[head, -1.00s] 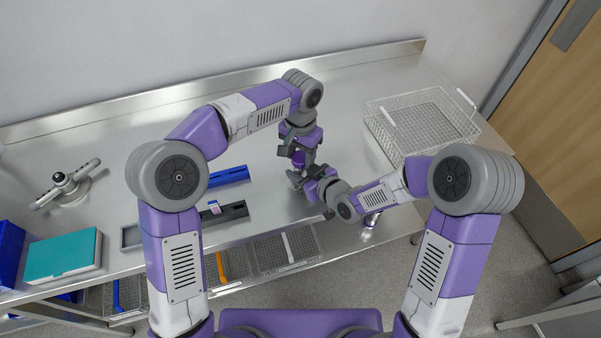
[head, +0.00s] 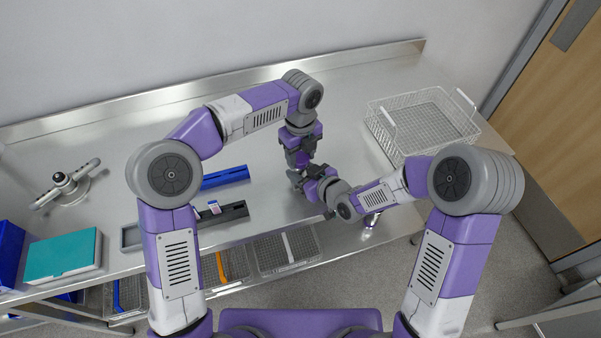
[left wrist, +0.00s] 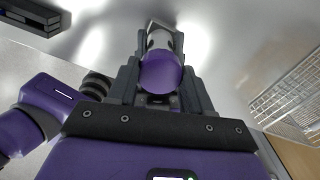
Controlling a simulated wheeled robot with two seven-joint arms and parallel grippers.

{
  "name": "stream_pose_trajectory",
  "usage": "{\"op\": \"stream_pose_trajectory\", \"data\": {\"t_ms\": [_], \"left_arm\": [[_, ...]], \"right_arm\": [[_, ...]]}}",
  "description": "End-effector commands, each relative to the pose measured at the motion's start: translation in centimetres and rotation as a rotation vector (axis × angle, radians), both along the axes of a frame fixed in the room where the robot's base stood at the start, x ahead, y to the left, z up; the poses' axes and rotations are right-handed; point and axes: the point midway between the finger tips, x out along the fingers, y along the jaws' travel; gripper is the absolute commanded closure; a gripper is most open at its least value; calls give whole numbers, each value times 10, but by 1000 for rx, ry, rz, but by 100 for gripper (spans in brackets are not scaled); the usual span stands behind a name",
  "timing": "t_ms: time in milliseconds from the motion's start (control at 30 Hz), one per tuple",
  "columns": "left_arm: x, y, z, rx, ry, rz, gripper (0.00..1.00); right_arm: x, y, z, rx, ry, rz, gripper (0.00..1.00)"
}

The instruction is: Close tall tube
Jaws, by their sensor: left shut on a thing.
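My left gripper (head: 298,160) points down over the middle of the bench. The left wrist view shows its fingers (left wrist: 163,88) around a rounded purple piece (left wrist: 162,72), which looks like the tall tube's cap, and they are shut on it. A grey-white part (left wrist: 160,40) shows just beyond the purple piece. I cannot tell whether it is the tube's body. My right gripper (head: 301,181) is just below the left one in the head view. Its fingers are too small and overlapped to tell their state. The tube's body is hidden in the head view.
A black rack (head: 233,211) with a small labelled item (head: 214,207) and a blue rack (head: 226,176) lie left of the grippers. A wire basket (head: 425,118) stands right, a teal-topped box (head: 62,256) at far left. The bench (head: 345,95) behind is clear.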

Motion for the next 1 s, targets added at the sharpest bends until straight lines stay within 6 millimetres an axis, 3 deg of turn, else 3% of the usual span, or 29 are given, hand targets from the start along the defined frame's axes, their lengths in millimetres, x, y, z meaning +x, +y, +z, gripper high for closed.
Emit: {"op": "stream_pose_trajectory", "data": {"t_ms": [600, 767, 800, 1000], "left_arm": [[0, 0, -3, -5, 4, -1200, 87], [-1, 0, -1, 1, 3, -1243, 87], [-1, -1, -1, 1, 3, -1243, 49], [-1, -1, -2, -2, 3, -1242, 20]], "right_arm": [[0, 0, 0, 0, -1, 0, 100], [0, 0, 0, 0, -1, 1, 100], [0, 0, 0, 0, -1, 1, 100], [0, 0, 0, 0, -1, 1, 100]]}}
